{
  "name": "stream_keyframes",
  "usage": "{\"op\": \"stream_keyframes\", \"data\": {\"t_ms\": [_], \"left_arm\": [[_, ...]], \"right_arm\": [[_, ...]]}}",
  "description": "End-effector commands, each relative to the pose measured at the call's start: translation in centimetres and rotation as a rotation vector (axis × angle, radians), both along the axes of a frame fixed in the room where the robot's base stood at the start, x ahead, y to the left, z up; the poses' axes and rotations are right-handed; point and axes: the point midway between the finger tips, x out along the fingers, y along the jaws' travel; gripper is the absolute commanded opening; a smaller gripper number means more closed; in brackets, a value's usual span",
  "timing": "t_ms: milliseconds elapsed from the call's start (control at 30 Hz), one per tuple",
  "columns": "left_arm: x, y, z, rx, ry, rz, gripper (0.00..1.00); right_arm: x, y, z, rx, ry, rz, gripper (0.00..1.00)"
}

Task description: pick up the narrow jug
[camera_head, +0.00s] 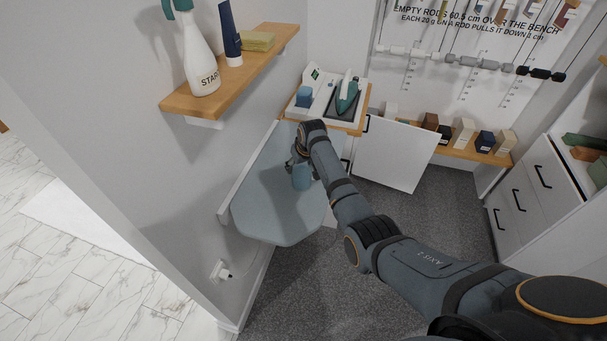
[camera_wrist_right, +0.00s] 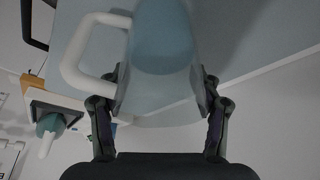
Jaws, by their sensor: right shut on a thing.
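The narrow jug (camera_head: 302,180) is a pale blue, slim vessel over the grey-blue fold-down board in the head view. In the right wrist view the jug (camera_wrist_right: 163,50) stands between my fingers, with its white loop handle (camera_wrist_right: 78,55) to the left. My right gripper (camera_wrist_right: 163,98) is shut on the jug's body, one finger on each side. In the head view my right gripper (camera_head: 298,160) is partly hidden by its own wrist. I cannot tell whether the jug touches the board. My left gripper is not in view.
The board (camera_head: 275,222) juts from the left wall. An iron (camera_head: 346,95) stands on a bench behind it. A shelf (camera_head: 235,75) with a spray bottle (camera_head: 198,60) overhangs at upper left. An open white door panel (camera_head: 395,155) stands right of the board.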

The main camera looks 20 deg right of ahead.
Motion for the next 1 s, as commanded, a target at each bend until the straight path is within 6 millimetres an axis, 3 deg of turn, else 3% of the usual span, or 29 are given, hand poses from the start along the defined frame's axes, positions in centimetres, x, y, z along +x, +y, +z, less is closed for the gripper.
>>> {"op": "stream_keyframes", "data": {"t_ms": [467,667,1000], "left_arm": [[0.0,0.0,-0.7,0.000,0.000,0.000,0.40],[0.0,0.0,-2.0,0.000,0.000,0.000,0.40],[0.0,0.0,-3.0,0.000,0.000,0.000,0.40]], "right_arm": [[0.0,0.0,0.7,0.001,0.002,0.000,0.20],[0.0,0.0,2.8,0.000,-0.001,0.000,0.20],[-1.9,-3.1,7.1,-0.002,-0.001,-0.001,0.20]]}}
